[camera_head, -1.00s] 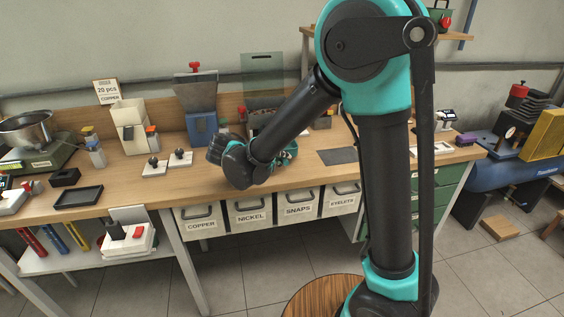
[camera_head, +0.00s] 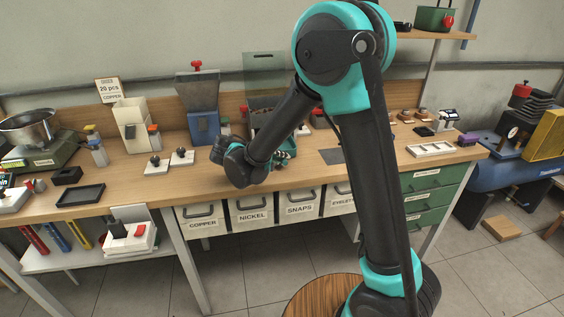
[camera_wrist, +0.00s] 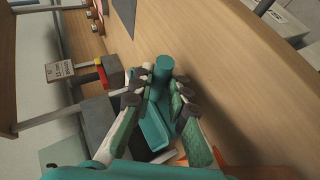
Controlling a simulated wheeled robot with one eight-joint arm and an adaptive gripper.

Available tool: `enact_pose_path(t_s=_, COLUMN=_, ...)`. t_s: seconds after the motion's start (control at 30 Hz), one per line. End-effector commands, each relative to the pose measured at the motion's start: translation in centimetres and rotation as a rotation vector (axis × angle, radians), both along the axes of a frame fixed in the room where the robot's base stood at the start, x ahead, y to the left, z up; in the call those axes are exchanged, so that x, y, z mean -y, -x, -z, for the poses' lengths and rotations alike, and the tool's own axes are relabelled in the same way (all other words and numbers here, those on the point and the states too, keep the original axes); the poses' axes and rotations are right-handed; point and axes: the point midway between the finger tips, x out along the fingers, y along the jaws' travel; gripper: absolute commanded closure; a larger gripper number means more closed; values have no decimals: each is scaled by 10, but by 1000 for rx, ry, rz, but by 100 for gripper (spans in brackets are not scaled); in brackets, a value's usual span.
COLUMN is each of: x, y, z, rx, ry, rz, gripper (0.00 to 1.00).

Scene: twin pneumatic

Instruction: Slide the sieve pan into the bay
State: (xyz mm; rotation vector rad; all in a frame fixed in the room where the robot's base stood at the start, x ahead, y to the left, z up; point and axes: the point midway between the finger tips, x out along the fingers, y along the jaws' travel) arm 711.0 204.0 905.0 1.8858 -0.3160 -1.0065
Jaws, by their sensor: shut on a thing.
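In the wrist view my gripper (camera_wrist: 160,90) is shut on a teal cylindrical handle (camera_wrist: 163,68). A teal flat-walled part (camera_wrist: 150,140), which looks like the sieve pan, lies behind the handle between the fingers. In the head view my gripper (camera_head: 281,158) is low over the bench, in front of a machine with a clear upright panel (camera_head: 264,68). My wrist and forearm hide most of the pan and the machine's lower front there. The bay opening cannot be made out, nor how far the pan is inside.
A blue hopper unit (camera_head: 203,124) stands left of my wrist. A dark grey mat (camera_head: 332,156) lies to the right. Labelled bins (camera_head: 250,206) hang under the bench edge. Grey blocks and a small sign (camera_wrist: 60,71) show in the wrist view.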

Motion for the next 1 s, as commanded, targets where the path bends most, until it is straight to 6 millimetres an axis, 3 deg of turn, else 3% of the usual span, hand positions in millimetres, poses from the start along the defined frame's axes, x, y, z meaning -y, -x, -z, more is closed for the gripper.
enact_pose_path(t_s=1.0, x=-21, y=-71, z=0, rx=1, ry=0, rz=1, gripper=100)
